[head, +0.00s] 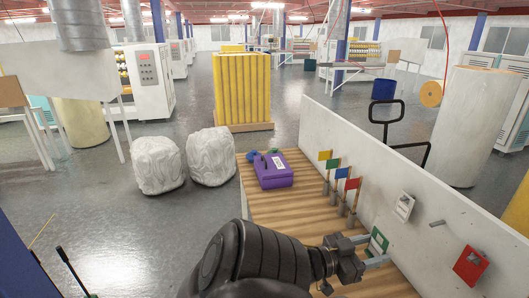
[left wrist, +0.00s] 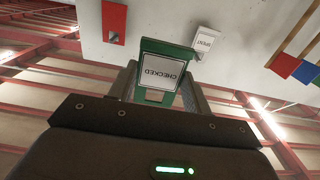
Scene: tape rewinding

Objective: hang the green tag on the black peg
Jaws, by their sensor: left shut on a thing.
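The green tag (head: 379,241) is in my left gripper (head: 370,251), close to the white board (head: 375,170). In the left wrist view the green tag (left wrist: 160,70) stands between the two fingers, its white "CHECKED" label upside down. A small peg (head: 437,223) sticks out of the board to the right of the tag, apart from it; its colour is hard to tell. A white tag (head: 404,206) hangs left of that peg and a red tag (head: 470,265) hangs to its right. My right gripper is not in view.
A slatted wooden surface (head: 275,203) lies before the board. Two white wrapped bundles (head: 211,157) stand on the floor to the left.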

